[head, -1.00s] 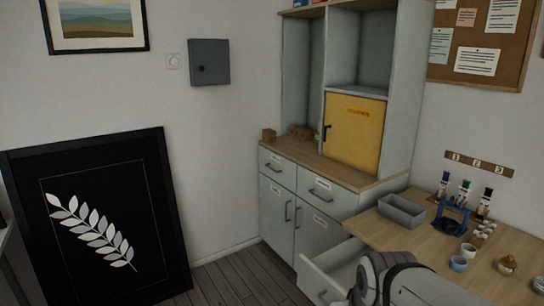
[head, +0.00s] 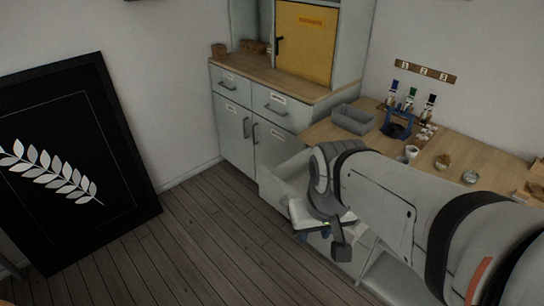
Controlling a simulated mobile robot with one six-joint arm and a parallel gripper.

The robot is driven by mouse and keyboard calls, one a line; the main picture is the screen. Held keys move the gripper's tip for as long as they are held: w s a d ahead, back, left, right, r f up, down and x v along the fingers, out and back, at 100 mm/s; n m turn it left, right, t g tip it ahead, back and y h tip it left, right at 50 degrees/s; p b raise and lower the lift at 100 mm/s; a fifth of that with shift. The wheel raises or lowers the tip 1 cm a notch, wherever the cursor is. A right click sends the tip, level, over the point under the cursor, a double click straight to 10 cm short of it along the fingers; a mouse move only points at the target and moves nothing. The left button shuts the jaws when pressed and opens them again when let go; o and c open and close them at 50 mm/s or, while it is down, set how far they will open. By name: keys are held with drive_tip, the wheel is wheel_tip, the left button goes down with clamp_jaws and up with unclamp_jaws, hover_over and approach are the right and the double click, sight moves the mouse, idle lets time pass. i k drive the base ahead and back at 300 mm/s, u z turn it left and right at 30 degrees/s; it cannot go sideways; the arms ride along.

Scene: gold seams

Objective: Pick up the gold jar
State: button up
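A small gold-brown jar (head: 443,161) stands on the wooden worktop, right of a white cup (head: 411,152). It is small in the head view, so its details are unclear. My gripper (head: 313,236) hangs low, pointing down, in front of the worktop and beside the open drawer, well to the left of and below the jar. Bluish fingertips show, but their gap and anything between them cannot be made out.
A clear jar (head: 470,177) stands right of the gold one. A grey bin (head: 353,118), a blue stand (head: 397,125) and several bottles are further back. An open drawer (head: 282,180) juts out under the worktop. Floor (head: 215,240) at the left is clear.

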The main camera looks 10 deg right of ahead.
sight(440, 168)
drive_tip(key=z, duration=1.35)
drive_tip(key=k, duration=0.55)
drive_tip(key=z, duration=0.55)
drive_tip(key=i, duration=1.7)
drive_tip(key=u, duration=0.75)
